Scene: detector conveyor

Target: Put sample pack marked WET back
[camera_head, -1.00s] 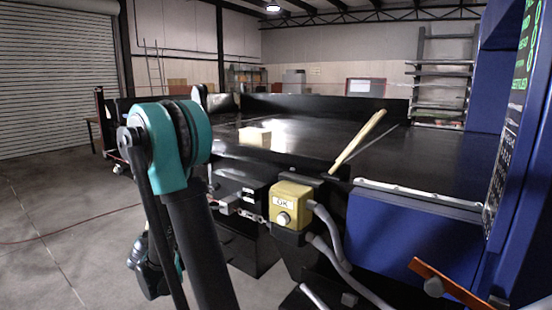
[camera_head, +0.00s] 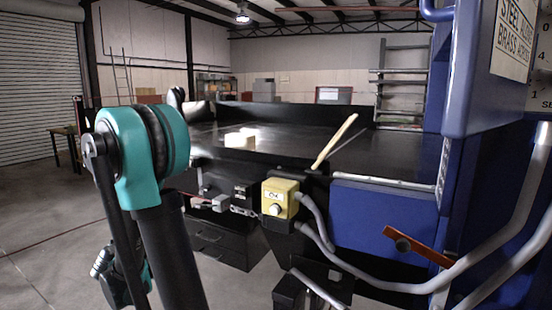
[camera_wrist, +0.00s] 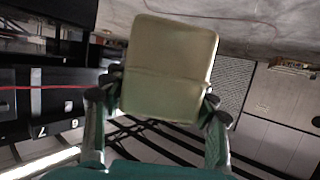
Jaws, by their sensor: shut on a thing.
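In the wrist view my gripper (camera_wrist: 160,98) is shut on a cream-coloured, rounded pack (camera_wrist: 170,62), one finger on each side of it. No marking can be read on the face that shows, so I cannot tell whether it is the pack marked WET. In the head view a pale block-like thing (camera_head: 239,139) lies on the dark conveyor bed (camera_head: 290,145); its marking is too small to read. My gripper and the held pack cannot be made out in the head view, where my arm hangs at the left.
A yellow OK button box (camera_head: 281,198) sits at the conveyor's front edge, with grey conduits beside it. A wooden stick (camera_head: 335,141) leans over the bed. The blue detector housing (camera_head: 470,75) and an orange lever (camera_head: 418,247) stand right. Open floor lies left.

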